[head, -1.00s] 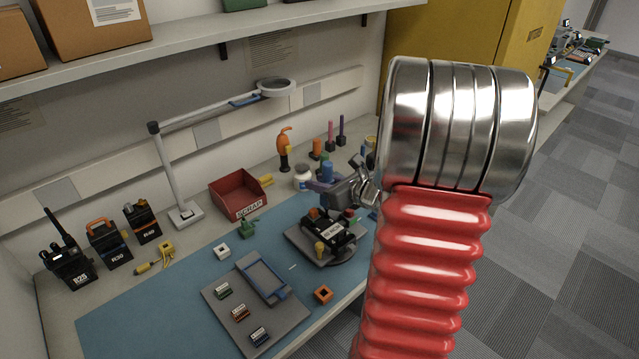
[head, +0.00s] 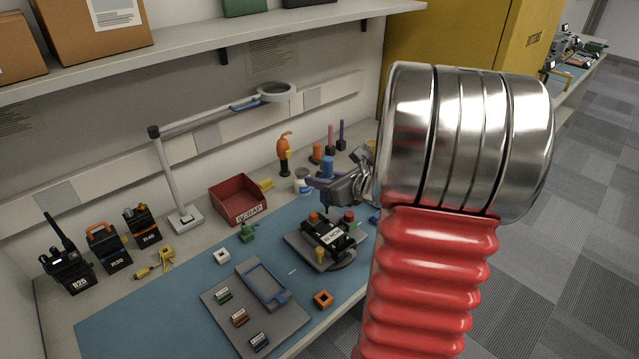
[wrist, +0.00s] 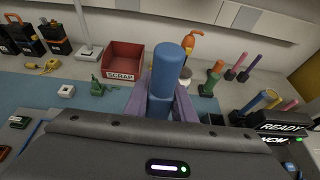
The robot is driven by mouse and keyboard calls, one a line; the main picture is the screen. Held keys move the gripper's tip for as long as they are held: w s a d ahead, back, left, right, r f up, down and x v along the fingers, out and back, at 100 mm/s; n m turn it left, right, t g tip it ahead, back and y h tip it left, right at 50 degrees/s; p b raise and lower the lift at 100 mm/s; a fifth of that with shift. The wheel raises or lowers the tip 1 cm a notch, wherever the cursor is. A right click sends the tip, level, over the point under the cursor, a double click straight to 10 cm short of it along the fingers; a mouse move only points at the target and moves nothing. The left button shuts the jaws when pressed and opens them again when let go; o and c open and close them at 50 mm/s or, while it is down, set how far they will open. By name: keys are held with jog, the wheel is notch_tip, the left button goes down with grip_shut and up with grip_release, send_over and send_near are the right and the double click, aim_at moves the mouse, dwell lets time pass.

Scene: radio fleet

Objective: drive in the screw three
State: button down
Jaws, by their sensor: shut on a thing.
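My gripper (head: 324,181), with purple fingers, is shut on a blue-handled tool (wrist: 165,80). The tool stands roughly upright between the fingers, and its blue top also shows in the head view (head: 327,166). The gripper is above the back of a black radio unit (head: 333,236) on a grey plate (head: 300,243). The unit has orange, red and yellow knob-like parts around it. The lower end of the tool is hidden or too small to make out. Screw three cannot be told apart in either view.
A red scrap bin (head: 238,199) and a lamp stand (head: 172,180) are at the back left. An orange-handled tool (head: 284,153) and several coloured handles stand behind the gripper. A grey tray (head: 230,310) lies front left. The blue mat (head: 150,310) has free room.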

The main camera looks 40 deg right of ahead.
jog(key=shift+r, duration=1.15)
jog(key=w+a+f+n+y, duration=0.1)
jog(key=w+a+f, duration=0.1)
jog(key=a, duration=0.8)
jog(key=w+a+f+n+y, duration=0.1)
jog(key=w+a+f, duration=0.2)
jog(key=a, duration=0.8)
jog(key=w+a+f+n+y, duration=0.1)
jog(key=w+a+f, duration=0.1)
jog(key=a, duration=0.8)
jog(key=shift+w+a+f+g+y, duration=0.15)
jog(key=shift+w+a+g+y, duration=0.15)
jog(key=shift+w+a+y, duration=0.15)
jog(key=shift+w+d, duration=0.1)
jog(key=shift+d, duration=0.05)
